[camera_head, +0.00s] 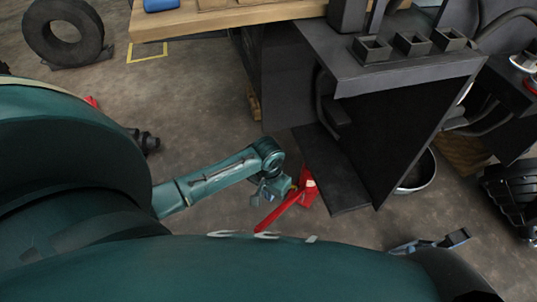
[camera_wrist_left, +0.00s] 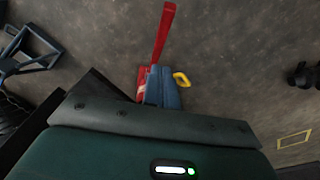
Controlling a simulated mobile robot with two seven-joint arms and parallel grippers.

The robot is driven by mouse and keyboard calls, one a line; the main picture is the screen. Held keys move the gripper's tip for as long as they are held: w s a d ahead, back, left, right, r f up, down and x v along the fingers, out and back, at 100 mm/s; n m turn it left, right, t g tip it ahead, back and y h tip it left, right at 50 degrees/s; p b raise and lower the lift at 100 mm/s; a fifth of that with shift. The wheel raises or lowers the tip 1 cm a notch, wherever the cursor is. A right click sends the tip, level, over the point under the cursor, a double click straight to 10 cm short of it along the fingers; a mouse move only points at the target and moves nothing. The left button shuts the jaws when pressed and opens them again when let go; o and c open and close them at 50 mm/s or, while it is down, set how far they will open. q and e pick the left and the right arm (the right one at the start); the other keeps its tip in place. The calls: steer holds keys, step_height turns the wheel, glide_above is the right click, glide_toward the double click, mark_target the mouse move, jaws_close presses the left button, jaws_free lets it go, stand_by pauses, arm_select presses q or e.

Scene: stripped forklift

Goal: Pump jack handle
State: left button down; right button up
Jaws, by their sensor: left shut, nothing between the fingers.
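A red jack (camera_head: 309,189) stands on the floor beside the dark metal body of the forklift. Its long red handle (camera_head: 280,214) slants down to the left in the head view. In the left wrist view the handle (camera_wrist_left: 164,38) points up, and part of the red jack body (camera_wrist_left: 142,80) shows beside my gripper. My left gripper (camera_head: 266,194) is close to the jack and beside the handle. It also shows in the left wrist view (camera_wrist_left: 163,88), shut and empty. I cannot tell whether it touches the jack or handle. My right gripper is not in view.
The forklift's dark panel (camera_head: 400,130) stands right of the jack. A wooden table (camera_head: 220,20) is at the back, a tire (camera_head: 65,32) at upper left. A blue-grey frame (camera_head: 430,243) lies at lower right. Floor left of the forklift is mostly free.

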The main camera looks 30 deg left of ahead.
arm_select(q)
steer(key=shift+f, duration=0.1)
